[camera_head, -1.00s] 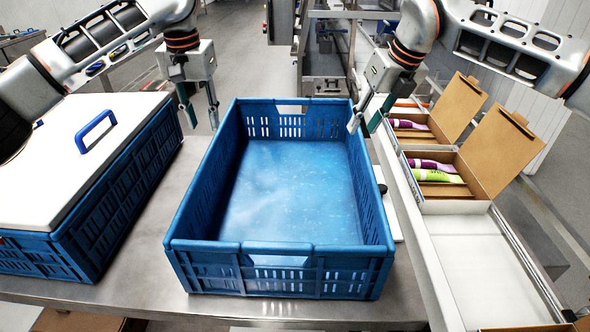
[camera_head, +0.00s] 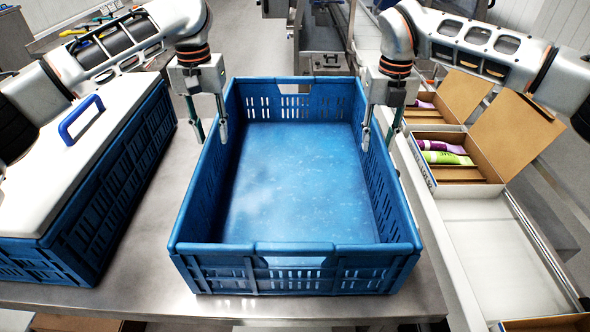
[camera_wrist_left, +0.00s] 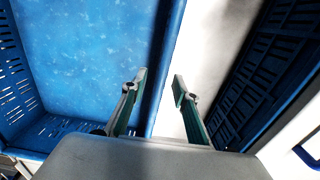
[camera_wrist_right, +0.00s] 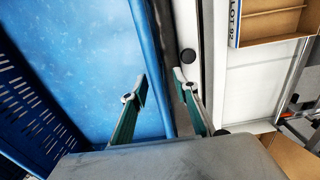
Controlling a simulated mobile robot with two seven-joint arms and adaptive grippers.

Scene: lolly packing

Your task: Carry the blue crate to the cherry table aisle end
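The blue crate (camera_head: 295,255) stands upright on a steel table in the middle of the head view; its inside looks empty. My left gripper (camera_head: 211,133) is open at the crate's left long wall, one finger inside and one outside. In the left wrist view its open fingers (camera_wrist_left: 158,92) straddle the wall's rim. My right gripper (camera_head: 378,136) is open at the right long wall in the same way. In the right wrist view its fingers (camera_wrist_right: 163,92) are apart on both sides of the rim. Neither clearly presses the wall. The cherry table is not identifiable.
A second blue crate (camera_head: 95,215) with a white lid and blue handle stands close on the left. On the right a white conveyor (camera_head: 490,250) carries open cardboard boxes (camera_head: 455,165) with wrapped lollies. The steel table (camera_head: 150,275) shows bare at the front.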

